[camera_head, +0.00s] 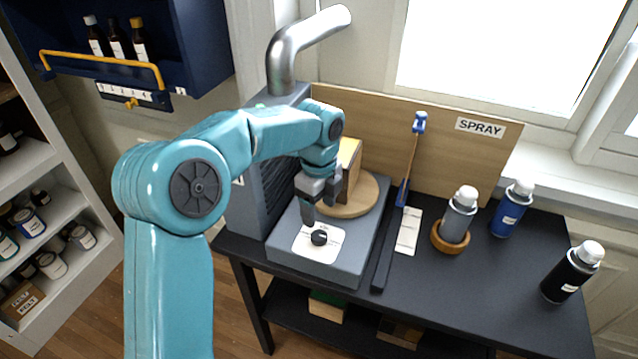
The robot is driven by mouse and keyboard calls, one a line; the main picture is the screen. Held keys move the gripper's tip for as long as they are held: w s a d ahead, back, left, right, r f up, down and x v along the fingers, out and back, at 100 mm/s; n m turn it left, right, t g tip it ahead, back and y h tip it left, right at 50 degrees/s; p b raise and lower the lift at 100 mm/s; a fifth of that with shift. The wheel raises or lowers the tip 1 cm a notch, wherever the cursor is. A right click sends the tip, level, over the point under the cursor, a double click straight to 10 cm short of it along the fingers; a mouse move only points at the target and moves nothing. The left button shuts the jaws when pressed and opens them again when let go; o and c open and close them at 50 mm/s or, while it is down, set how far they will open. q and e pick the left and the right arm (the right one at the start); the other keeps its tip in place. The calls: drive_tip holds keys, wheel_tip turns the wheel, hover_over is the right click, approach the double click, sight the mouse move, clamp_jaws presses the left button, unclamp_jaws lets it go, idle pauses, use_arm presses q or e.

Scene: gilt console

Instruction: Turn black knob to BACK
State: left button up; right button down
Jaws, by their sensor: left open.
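The black knob (319,238) sits on a white label plate (304,245) on top of the low grey box (345,262). The marks on the plate are too small to read, so I cannot tell where the knob points. My left gripper (318,208) is open, with its fingers pointing down just above and behind the knob. It appears apart from the knob. My right gripper is not in view.
A round wooden turntable (359,202) with a wooden block (349,160) stands just behind my left gripper. A grey spray can (459,214), a blue can (511,208) and a black can (572,272) stand on the right of the black table (440,300).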

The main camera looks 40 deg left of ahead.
use_arm(q)
wheel_tip(320, 180, up, 8)
drive_tip(key=shift+s+f, duration=0.1)
idle(0.7)
